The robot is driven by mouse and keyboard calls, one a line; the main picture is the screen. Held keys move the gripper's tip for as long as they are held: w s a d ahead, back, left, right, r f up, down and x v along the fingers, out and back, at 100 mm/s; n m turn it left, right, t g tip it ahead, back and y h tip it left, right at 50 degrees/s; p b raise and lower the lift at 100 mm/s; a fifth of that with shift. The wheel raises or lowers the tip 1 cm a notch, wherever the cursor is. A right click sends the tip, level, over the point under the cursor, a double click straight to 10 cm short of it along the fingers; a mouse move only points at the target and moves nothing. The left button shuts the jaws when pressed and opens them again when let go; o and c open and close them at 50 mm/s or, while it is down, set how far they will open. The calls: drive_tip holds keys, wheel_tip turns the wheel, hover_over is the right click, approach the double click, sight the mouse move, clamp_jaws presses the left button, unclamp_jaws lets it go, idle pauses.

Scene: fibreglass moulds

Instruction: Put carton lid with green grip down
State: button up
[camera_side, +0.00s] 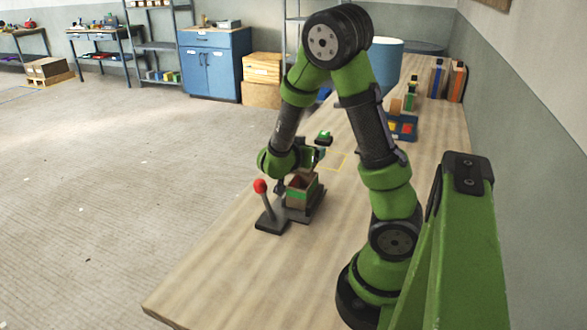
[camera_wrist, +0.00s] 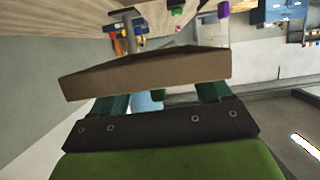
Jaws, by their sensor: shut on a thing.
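The brown carton lid (camera_wrist: 145,76) spans the wrist view, seen nearly edge-on just beyond my fingers. My gripper (camera_wrist: 163,98) is shut on it; its green grip is largely hidden between the fingers. In the side view my gripper (camera_side: 307,157) is low over the table, just above an open carton (camera_side: 299,197) with a green band and something red inside. The lid is hard to make out in this view, and I cannot tell whether it touches the carton.
A red-knobbed lever (camera_side: 260,187) on a dark base stands left of the carton. A yellow outline (camera_side: 343,160) marks the table (camera_side: 225,260) behind it. Farther back are a blue tray (camera_side: 405,135) with coloured blocks and several binders (camera_side: 447,80). The table's front is clear.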

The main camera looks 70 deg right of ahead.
drive_tip(key=shift+f, duration=3.15)
drive_tip(key=o, duration=1)
drive_tip(key=shift+c, duration=0.2)
